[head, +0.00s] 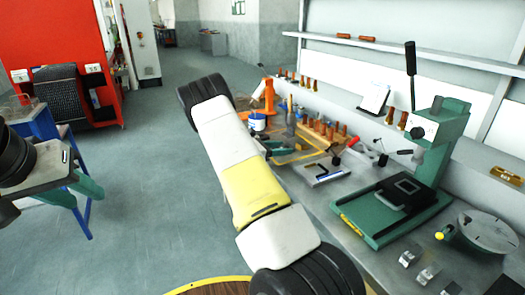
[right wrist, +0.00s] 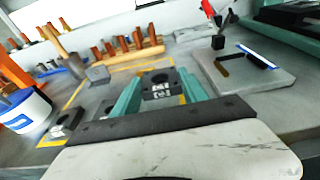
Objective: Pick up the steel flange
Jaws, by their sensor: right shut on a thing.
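The steel flange (right wrist: 160,86) is a dark grey square plate with a round hole and pale markings on its near side. It sits between the two green fingers of my right gripper (right wrist: 160,90), which is shut on it. I cannot tell whether it is clear of the bench. In the head view my right arm largely covers that spot, and I cannot make the flange out. My left gripper (head: 90,207), at the left of the head view, has its green fingers apart and is empty, away from the bench.
A similar dark block (right wrist: 62,124) lies to the left, near a white and blue tub (right wrist: 24,112). Wooden-handled tools (right wrist: 130,47) stand behind. A grey plate (right wrist: 272,80) lies to the right. A green press (head: 437,150) stands further along the bench.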

